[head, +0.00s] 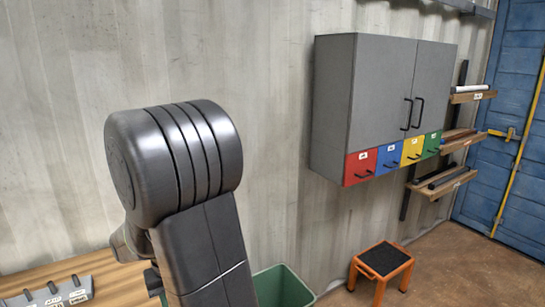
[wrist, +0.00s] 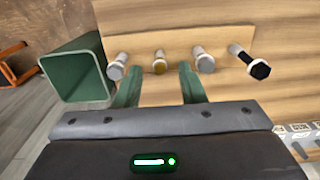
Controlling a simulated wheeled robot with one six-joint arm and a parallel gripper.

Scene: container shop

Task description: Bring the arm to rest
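My gripper (wrist: 158,78) shows in the wrist view with its two green fingers apart. Nothing is held between them. The fingers point at a wooden board with a row of several bolts, and the gap lies in front of the bolt with the yellowish head (wrist: 159,64). I cannot tell how far the fingertips are from the bolts. In the head view my dark arm is raised and bent in the foreground, and it hides the gripper.
A green bin (head: 283,287) stands beside the wooden bench (head: 120,283); it also shows in the wrist view (wrist: 75,72). A grey rack (head: 48,293) lies on the bench. A grey cabinet (head: 365,100) hangs on the wall. An orange stool (head: 381,267) stands below.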

